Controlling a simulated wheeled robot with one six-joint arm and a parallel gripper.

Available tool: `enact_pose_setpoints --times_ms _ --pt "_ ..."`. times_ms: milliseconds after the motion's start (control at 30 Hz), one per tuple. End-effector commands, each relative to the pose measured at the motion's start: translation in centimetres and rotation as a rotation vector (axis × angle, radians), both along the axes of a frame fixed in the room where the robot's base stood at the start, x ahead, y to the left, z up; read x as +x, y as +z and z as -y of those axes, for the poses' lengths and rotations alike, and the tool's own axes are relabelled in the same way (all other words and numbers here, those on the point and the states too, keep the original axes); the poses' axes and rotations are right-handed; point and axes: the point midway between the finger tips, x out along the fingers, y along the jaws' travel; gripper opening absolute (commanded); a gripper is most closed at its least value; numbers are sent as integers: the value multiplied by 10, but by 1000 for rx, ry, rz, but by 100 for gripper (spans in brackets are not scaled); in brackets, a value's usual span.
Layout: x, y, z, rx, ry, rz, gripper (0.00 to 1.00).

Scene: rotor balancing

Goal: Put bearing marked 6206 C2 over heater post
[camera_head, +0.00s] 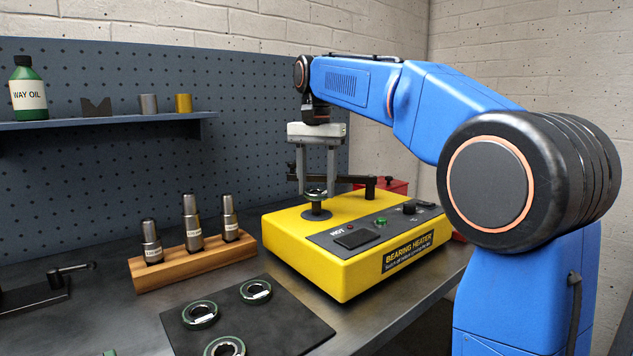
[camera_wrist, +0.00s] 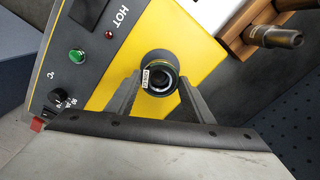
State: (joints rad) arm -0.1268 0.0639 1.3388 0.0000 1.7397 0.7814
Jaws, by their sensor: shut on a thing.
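My gripper (camera_head: 316,192) points down over the left part of the yellow bearing heater (camera_head: 350,278) and is shut on a bearing (camera_head: 316,194). In the wrist view the bearing (camera_wrist: 158,78) sits between the two fingertips (camera_wrist: 158,88), with a small white label on its ring too small to read. The dark heater post (camera_head: 315,213) stands directly below the bearing in the head view. The bearing looks level, at or just above the post's top; I cannot tell whether the post has entered the bore.
Several green-ringed bearings, one here (camera_head: 255,291), lie on a dark mat (camera_head: 290,330). A wooden rack (camera_head: 200,257) with three labelled spindles stands left of the heater. A dark swing arm (camera_head: 372,190) is behind the post. A red box (camera_head: 395,186) is at the back.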

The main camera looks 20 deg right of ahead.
Motion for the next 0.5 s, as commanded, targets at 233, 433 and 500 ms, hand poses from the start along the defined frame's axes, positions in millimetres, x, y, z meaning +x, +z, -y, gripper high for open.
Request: enact_pose_setpoints --times_ms 233,433,500 --pt "0 -7 0 0 0 1 28" --pt "0 -12 0 0 0 0 28" --pt "0 -14 0 0 0 0 28"
